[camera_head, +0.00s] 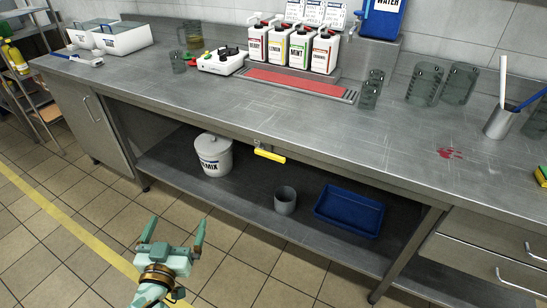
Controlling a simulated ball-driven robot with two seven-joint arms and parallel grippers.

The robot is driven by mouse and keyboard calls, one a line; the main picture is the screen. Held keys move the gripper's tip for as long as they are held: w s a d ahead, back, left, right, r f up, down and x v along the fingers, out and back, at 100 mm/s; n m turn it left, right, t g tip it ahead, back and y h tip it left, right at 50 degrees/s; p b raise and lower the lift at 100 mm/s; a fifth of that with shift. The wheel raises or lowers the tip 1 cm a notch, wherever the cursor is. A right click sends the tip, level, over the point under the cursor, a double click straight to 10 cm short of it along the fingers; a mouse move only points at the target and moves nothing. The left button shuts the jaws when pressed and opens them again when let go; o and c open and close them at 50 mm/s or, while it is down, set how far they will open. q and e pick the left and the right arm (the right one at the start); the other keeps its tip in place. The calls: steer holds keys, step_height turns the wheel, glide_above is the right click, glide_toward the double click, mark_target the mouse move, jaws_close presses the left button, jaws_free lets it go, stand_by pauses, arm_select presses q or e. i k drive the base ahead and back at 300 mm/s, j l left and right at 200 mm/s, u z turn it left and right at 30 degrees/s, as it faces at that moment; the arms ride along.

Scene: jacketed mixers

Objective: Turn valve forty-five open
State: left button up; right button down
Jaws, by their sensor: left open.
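A valve with a yellow lever handle (270,155) sits under the front edge of the steel counter, near the middle. Its lever lies roughly along the edge, slanting slightly down to the right. I cannot read any number on it. My left gripper (173,233) is at the lower left, over the tiled floor, with its two green fingers spread apart and nothing between them. It is well apart from the valve, to its lower left. My right gripper is not in view.
The steel counter (230,105) carries labelled bottles (300,50), clear jugs and white boxes. On the lower shelf stand a white bucket (213,155), a grey cup (285,200) and a blue tray (348,210). The tiled floor in front is clear.

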mark_target(259, 149)
steer(key=i+j+z, duration=0.1)
steer(key=j+z, duration=0.55)
steer(key=z, duration=0.2)
